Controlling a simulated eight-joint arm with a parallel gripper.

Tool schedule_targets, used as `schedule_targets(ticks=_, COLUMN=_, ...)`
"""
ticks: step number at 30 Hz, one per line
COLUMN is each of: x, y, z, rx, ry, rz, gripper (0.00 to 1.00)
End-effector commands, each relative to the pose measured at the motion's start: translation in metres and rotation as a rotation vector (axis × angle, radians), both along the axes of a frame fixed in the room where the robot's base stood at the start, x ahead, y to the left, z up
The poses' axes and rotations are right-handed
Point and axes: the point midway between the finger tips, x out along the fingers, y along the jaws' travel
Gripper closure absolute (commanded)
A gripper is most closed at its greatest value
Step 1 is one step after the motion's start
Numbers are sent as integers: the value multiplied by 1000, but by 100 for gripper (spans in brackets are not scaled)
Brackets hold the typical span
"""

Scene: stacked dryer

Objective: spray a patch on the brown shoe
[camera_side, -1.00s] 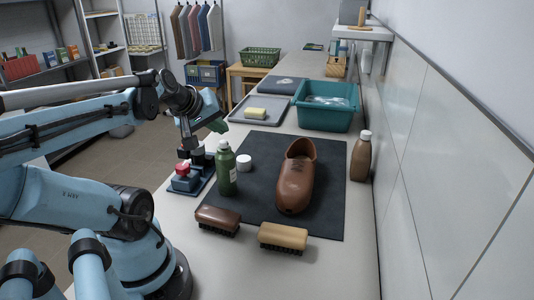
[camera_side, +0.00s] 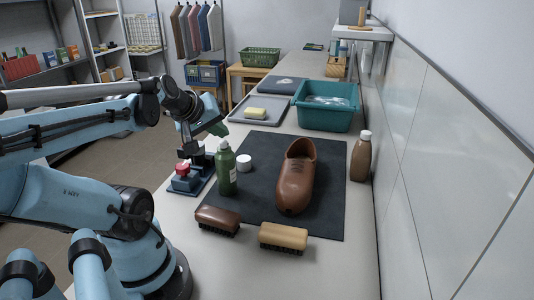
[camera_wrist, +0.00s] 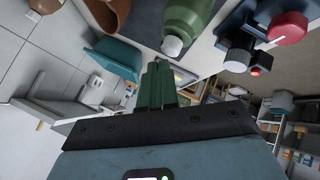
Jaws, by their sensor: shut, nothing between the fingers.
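The brown shoe (camera_side: 296,180) stands on the dark mat, toe toward the camera; part of it shows at the top of the wrist view (camera_wrist: 112,14). The green bottle (camera_side: 227,172) stands upright on the mat's left part, left of the shoe; in the wrist view its green body (camera_wrist: 187,16) and pale top show. My gripper (camera_side: 218,129) is above and behind the green bottle, apart from it and the shoe. Its green fingers (camera_wrist: 157,85) are together with nothing between them. No patch of spray is visible on the shoe.
A red-knobbed device (camera_side: 182,170) stands left of the bottle, and a white jar (camera_side: 244,163) right of it. Two brushes (camera_side: 218,220) (camera_side: 284,238) lie in front. A brown bottle (camera_side: 361,157) stands near the wall. A teal tub (camera_side: 325,118) and grey tray (camera_side: 237,113) are behind.

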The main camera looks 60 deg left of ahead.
Motion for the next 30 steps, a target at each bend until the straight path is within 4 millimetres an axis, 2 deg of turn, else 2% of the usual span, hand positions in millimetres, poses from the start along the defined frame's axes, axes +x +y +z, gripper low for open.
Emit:
schedule_targets(ticks=21, x=0, y=0, z=-8, rx=0, ry=0, rz=0, gripper=100)
schedule_targets(ticks=30, x=0, y=0, z=-4, rx=0, ry=0, rz=0, gripper=100)
